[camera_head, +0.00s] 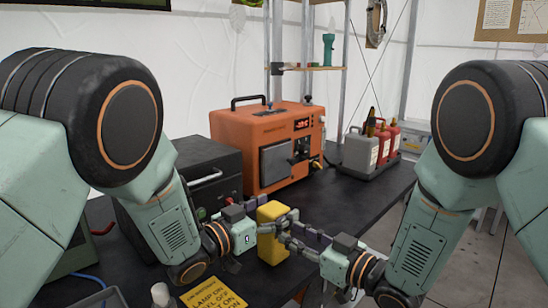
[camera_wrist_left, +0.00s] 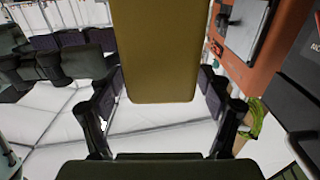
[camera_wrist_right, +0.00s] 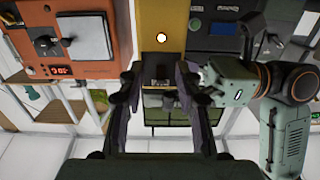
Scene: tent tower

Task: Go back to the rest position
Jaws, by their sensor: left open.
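A yellow block (camera_head: 271,233) stands upright between my two grippers above the black table; I cannot tell whether its base touches the table. My left gripper (camera_head: 275,212) is open, with its fingers on either side of the block. The block (camera_wrist_left: 155,50) fills the space between the spread fingers (camera_wrist_left: 160,95) in the left wrist view. My right gripper (camera_head: 300,240) is at the block's right side. In the right wrist view its fingers (camera_wrist_right: 156,75) are apart, and the block (camera_wrist_right: 162,20) shows with a bright white spot. Whether they press on it is unclear.
An orange machine (camera_head: 238,128) and a dark box (camera_head: 190,155) stand behind. A grey can (camera_head: 358,152) and red cans (camera_head: 386,142) sit on a tray at the back right. A yellow sign (camera_head: 212,294) lies in front. The table's right edge is close.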

